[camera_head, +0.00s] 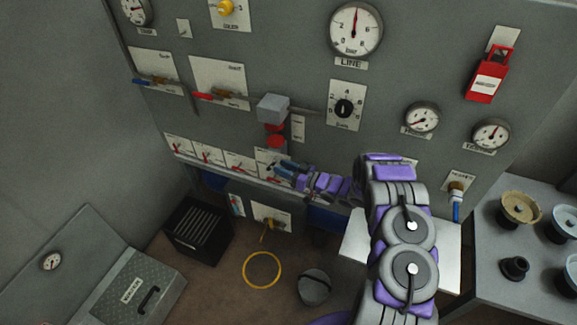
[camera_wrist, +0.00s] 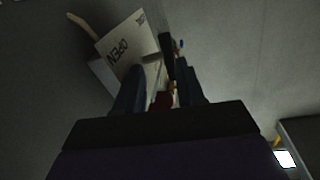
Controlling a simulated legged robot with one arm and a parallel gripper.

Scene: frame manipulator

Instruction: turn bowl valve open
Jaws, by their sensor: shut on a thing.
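A row of small white valve plates with red handles runs along the lower panel edge in the head view. My gripper (camera_head: 284,169) is at the rightmost plate (camera_head: 265,157) of this row, reaching in from the right. In the wrist view, my gripper (camera_wrist: 160,82) has its dark fingers on either side of a small red piece (camera_wrist: 161,101), which looks like the valve handle. A white plate marked OPEN (camera_wrist: 127,45) stands just beyond the left finger. The fingers hide most of the handle, and the row's labels are too small to read.
A grey box above a red part (camera_head: 273,108) juts out just above my gripper. Blue (camera_head: 145,82) and red (camera_head: 203,96) levers are at upper left. A side table (camera_head: 490,280) stands at right.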

